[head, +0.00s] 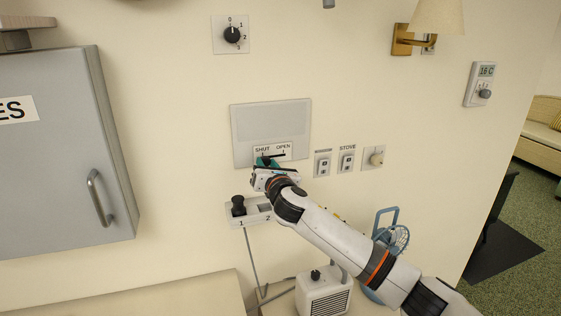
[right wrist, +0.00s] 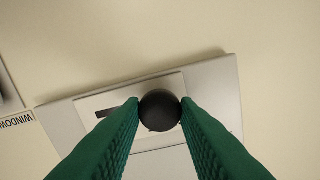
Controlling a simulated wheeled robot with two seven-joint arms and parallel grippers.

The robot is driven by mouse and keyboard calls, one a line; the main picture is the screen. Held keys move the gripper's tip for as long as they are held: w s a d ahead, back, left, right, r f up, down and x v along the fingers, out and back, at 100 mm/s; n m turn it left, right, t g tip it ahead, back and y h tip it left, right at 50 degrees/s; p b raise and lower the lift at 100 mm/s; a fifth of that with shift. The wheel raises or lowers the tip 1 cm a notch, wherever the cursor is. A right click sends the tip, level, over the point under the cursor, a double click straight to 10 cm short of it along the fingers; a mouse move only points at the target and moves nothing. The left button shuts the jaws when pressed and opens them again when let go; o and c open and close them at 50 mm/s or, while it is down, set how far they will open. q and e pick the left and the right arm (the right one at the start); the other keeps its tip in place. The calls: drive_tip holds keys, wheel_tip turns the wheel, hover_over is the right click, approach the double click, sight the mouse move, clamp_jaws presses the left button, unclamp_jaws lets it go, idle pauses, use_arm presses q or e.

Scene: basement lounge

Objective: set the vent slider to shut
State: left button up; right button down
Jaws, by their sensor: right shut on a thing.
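The vent (head: 270,122) is a grey wall panel with a white slider plate (head: 284,152) at its lower edge, marked SHUT at left and OPEN at right. My right gripper (head: 265,165) is at the plate's left part, below the word SHUT. In the right wrist view its green fingers (right wrist: 160,112) are shut on the round black slider knob (right wrist: 160,110), one finger on each side. The dark slot (right wrist: 108,112) shows to the knob's left there, and to the right of the gripper in the head view. The fingers hide the slot's other end. My left gripper is out of view.
Two labelled switches (head: 347,162) and a knob plate (head: 374,158) are right of the vent. A grey cabinet (head: 60,155) juts out at left. A heater (head: 324,292) and blue fan (head: 392,240) stand below my arm.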

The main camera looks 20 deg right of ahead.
drive_tip(key=shift+a, duration=0.1)
drive_tip(key=c, duration=1.4)
unclamp_jaws()
drive_tip(key=o, duration=0.3)
drive_tip(key=shift+a, duration=0.25)
drive_tip(key=shift+d, duration=0.1)
drive_tip(key=shift+s+d, duration=0.15)
drive_tip(key=shift+s, duration=0.15)
drive_tip(key=s+b, duration=0.3)
drive_tip(key=s, duration=0.8)
drive_tip(key=shift+s, duration=0.25)
